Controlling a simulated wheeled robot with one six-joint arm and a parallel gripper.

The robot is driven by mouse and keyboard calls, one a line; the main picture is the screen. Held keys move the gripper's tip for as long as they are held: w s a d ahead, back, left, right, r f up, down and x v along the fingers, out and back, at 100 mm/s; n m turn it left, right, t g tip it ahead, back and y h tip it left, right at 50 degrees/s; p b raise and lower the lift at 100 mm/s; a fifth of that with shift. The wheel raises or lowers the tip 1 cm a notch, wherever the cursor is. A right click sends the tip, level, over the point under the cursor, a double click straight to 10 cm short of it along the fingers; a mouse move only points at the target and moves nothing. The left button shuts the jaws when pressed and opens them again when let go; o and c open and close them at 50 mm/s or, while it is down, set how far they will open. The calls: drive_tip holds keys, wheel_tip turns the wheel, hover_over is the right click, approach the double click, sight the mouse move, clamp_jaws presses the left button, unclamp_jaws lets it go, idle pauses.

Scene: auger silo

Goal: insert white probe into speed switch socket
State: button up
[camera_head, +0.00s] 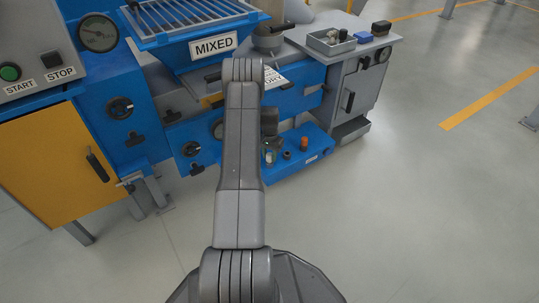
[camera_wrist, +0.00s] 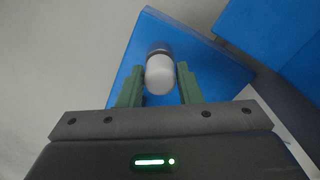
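The white probe (camera_wrist: 160,73), a short white cylinder with a dark ring at its far end, stands between the two green fingers of my gripper (camera_wrist: 160,68) in the wrist view. A narrow gap shows on each side of it, so my gripper looks open around it. In the head view my gripper (camera_head: 270,147) is partly hidden behind my arm, low over the blue ledge (camera_head: 290,172) at the machine's foot. A small pale spot there may be the probe. I cannot make out which opening is the speed switch socket.
A black round part (camera_head: 287,155) and an orange cap (camera_head: 304,144) sit on the ledge just right of my gripper. A grey cabinet (camera_head: 350,88) carrying a tray (camera_head: 330,42) stands behind. The floor at right is clear.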

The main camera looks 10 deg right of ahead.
sight(270, 154)
drive_tip(key=o, duration=0.4)
wheel_tip(270, 154, up, 8)
drive_tip(key=p, duration=0.3)
drive_tip(key=shift+f, duration=0.25)
drive_tip(key=shift+f+b, duration=1.3)
drive_tip(key=shift+f, duration=1.8)
drive_tip(key=shift+r, duration=0.1)
